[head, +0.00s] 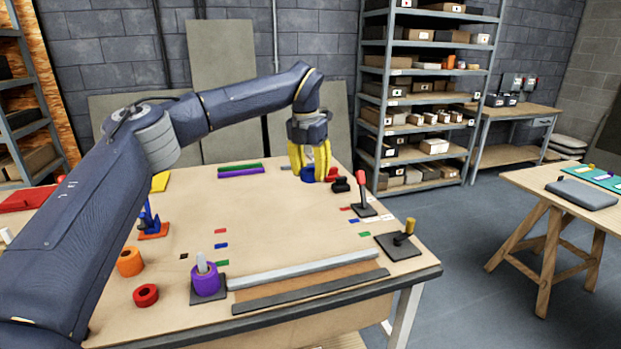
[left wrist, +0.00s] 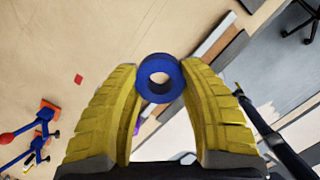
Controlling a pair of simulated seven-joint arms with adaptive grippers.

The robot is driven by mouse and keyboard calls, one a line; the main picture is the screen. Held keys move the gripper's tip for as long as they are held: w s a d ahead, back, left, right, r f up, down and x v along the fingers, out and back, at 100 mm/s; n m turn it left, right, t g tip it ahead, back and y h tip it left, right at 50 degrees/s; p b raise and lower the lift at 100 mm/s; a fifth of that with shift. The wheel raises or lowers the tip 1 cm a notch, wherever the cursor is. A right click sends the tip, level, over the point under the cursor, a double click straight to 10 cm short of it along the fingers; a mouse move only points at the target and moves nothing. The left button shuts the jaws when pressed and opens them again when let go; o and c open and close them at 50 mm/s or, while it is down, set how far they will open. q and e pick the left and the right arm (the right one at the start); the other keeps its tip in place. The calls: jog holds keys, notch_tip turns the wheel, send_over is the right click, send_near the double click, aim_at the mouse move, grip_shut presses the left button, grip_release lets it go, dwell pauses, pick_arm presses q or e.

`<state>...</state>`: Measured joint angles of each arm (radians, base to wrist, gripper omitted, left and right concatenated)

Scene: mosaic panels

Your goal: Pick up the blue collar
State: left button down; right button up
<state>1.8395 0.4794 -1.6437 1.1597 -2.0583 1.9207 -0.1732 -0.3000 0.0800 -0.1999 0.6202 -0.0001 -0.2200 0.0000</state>
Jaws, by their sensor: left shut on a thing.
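The blue collar (left wrist: 160,95) is a short thick ring with a round hole. In the left wrist view it sits between the tips of my left gripper's two yellow ribbed fingers, which press on it from both sides. In the head view my left gripper (head: 311,172) points down over the back right part of the table, shut on the blue collar (head: 307,175), which is partly hidden by the fingers. I cannot tell whether the collar is clear of the tabletop. My right gripper is not in view.
On the table (head: 270,210), a purple collar (head: 206,281) sits around a peg at the front. Orange (head: 130,262) and red (head: 146,295) rings lie left of it. A red-knobbed lever (head: 362,192) and a yellow-topped fixture (head: 404,238) stand right. The table's middle is mostly free.

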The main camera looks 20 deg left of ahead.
pick_arm(q)
jog(key=shift+r, duration=1.8)
